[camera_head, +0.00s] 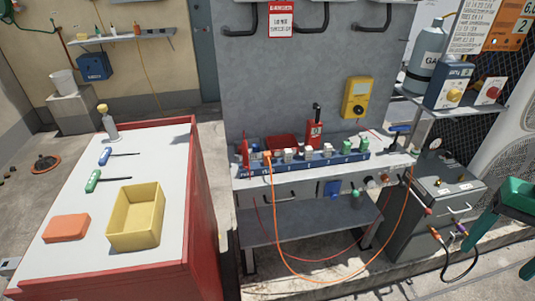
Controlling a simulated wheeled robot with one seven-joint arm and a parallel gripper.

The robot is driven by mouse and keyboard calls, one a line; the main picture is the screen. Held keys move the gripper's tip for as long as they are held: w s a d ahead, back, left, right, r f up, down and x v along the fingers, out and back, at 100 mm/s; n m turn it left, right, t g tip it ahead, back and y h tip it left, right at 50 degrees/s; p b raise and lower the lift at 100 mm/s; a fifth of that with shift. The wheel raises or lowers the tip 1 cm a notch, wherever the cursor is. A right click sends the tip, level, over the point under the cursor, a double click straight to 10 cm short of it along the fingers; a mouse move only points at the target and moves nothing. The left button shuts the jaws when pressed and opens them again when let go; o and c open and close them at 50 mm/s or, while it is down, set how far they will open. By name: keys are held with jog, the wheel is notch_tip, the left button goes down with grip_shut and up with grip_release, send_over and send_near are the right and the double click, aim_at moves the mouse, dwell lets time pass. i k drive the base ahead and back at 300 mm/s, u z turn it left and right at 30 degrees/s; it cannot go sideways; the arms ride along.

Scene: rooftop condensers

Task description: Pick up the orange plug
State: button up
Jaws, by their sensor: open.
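The orange plug (267,156) is small and stands near the left end of a blue strip (300,166) on the grey wall bench. An orange cable (273,215) hangs from it in a long loop below the bench and rises again at the right. White and green pieces stand along the same strip to its right. My gripper (520,228), with green parts, is partly in view at the right edge. It is open, well right of the plug and apart from it. Part of it is cut off by the frame.
A red-sided workbench (165,150) at left carries a yellow bin (136,240), an orange block (66,228), screwdrivers and a bottle. A red tool (315,130) stands behind the strip. A grey cabinet (440,205) with connectors stands right. Bare floor lies between the benches.

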aim_at(266, 154)
jog(key=u, duration=0.1)
jog(key=k, duration=0.85)
jog(key=u, duration=0.4)
jog(key=i, duration=0.75)
jog(key=u, duration=0.05)
